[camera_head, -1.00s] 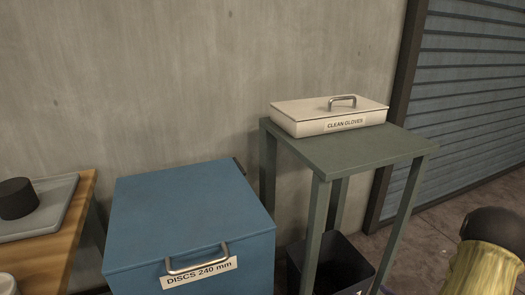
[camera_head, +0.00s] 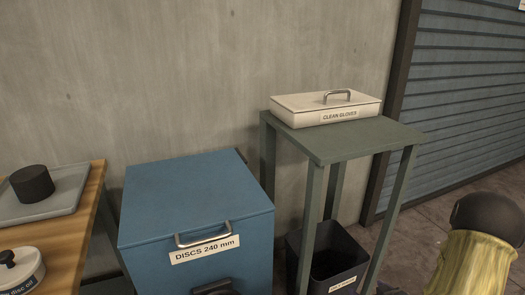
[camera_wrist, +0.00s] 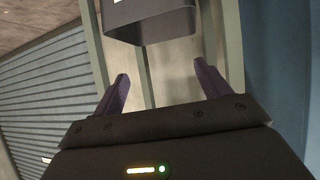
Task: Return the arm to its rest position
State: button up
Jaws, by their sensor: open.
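My gripper (camera_wrist: 162,76) shows in the wrist view with its two purple fingers spread apart. The gap between the fingertips is empty. Behind the fingers are pale wall, green stand legs and a dark bin at the top of the picture. The fingers do not visibly hold anything. In the head view I cannot make out my fingers; a dark shape at the bottom edge, in front of the blue chest, may be part of my arm.
A blue chest (camera_head: 195,205) labelled "DISCS 240 mm" stands left of a green stand (camera_head: 350,139) bearing a "CLEAN GLOVES" box (camera_head: 318,108). A dark bin (camera_head: 330,260) sits under the stand. A wooden table (camera_head: 68,240) is at left. A yellow, dark-topped object (camera_head: 475,262) is at right.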

jog(key=s+a+r+m+g+h+p, duration=0.25)
jog(key=s+a+r+g, duration=0.65)
jog(key=s+a+r, duration=0.55)
notch_tip(320, 180, up, 39)
jog(key=w+p, duration=0.1)
jog(key=p, duration=3.7)
jog(key=shift+w+a, duration=0.4)
jog(key=shift+a, duration=0.05)
jog(key=shift+f, duration=0.15)
